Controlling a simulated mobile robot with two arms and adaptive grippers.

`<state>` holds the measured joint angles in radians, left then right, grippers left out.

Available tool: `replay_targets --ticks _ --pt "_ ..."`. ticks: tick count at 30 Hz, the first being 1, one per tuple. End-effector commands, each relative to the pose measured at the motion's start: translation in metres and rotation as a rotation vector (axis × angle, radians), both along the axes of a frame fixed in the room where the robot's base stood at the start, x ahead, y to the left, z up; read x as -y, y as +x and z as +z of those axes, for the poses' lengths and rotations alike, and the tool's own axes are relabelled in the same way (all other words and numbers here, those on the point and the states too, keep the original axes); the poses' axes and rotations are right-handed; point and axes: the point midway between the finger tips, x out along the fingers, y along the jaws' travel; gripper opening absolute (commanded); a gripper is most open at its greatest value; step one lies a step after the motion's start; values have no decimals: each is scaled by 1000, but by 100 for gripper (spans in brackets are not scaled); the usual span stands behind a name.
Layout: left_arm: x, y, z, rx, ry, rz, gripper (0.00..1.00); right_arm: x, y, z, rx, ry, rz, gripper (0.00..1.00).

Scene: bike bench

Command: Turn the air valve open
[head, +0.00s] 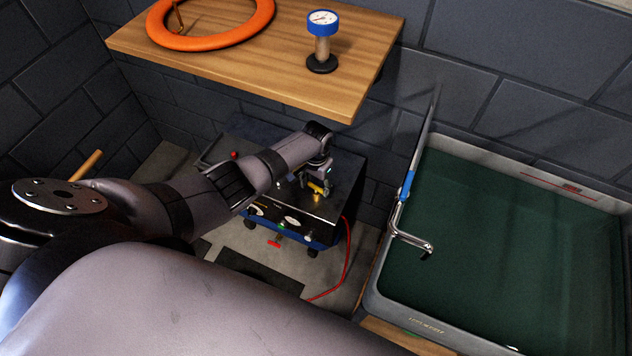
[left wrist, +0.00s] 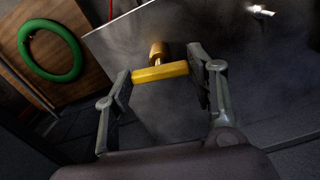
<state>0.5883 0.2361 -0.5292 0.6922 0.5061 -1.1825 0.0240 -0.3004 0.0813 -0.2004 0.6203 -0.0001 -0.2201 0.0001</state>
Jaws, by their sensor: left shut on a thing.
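The air valve has a yellow bar handle (left wrist: 160,72) on a brass stem (left wrist: 158,52), seen in the left wrist view. The valve's yellow handle (head: 317,188) also shows in the head view, on top of a dark box-shaped machine (head: 340,203). My left gripper (left wrist: 163,75) is shut on the yellow handle, one finger at each end of the bar. In the head view the left gripper (head: 315,182) hangs over the machine's top, partly covering the valve. My right gripper is not in view.
A wooden shelf (head: 225,65) above the machine carries an orange ring (head: 258,35) and a pressure gauge (head: 322,40). A red cable (head: 346,265) runs from the machine.

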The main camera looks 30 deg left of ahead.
Motion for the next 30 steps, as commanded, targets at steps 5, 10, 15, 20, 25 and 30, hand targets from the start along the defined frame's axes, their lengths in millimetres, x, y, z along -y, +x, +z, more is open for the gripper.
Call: replay_targets --ticks 5,10,15,20,25,30 --pt "0 1 1 2 -1 57 24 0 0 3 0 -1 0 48" --pt "0 1 1 2 1 79 24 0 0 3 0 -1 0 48" --pt "0 1 0 2 1 84 24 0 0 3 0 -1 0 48" --pt "0 1 1 3 1 83 24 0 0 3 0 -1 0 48" --pt "0 1 1 3 1 83 58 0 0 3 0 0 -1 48" --pt "0 1 0 2 1 83 69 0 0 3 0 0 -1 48"
